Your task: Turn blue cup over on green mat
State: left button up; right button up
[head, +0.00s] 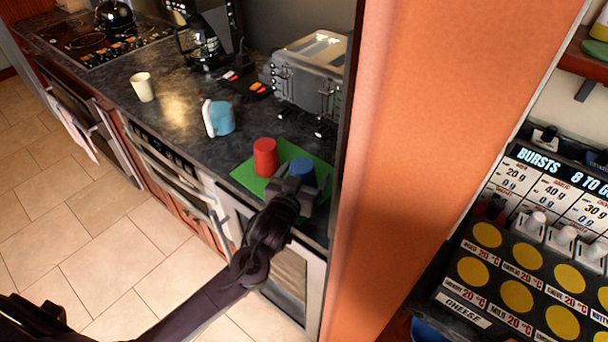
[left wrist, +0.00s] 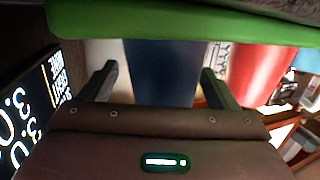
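The blue cup (head: 302,170) stands on the right part of the green mat (head: 248,178) on the dark counter. I cannot tell which end of it is up. My left gripper (head: 297,187) is at the cup, on its near side. In the left wrist view the blue cup (left wrist: 165,72) is between the two fingers of the left gripper (left wrist: 158,72). A gap shows between the left finger and the cup; the right finger is very close to it. The green mat (left wrist: 180,25) runs along the top of that view. My right gripper is not in view.
A red cup (head: 265,157) stands on the mat left of the blue cup; it also shows in the left wrist view (left wrist: 262,72). A toaster (head: 309,75) is behind, an orange wall (head: 430,150) close on the right. A blue-and-white mug (head: 219,118) and cream cup (head: 143,87) stand farther left.

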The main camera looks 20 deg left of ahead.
pick_arm(q)
jog(key=shift+s, duration=0.3)
jog(key=s, duration=0.2)
jog(key=s+b, duration=0.1)
jog(key=s, duration=0.1)
jog(key=s+r+b, duration=0.1)
jog(key=s, duration=0.2)
jog(key=shift+a, duration=0.15)
jog(key=shift+s, duration=0.1)
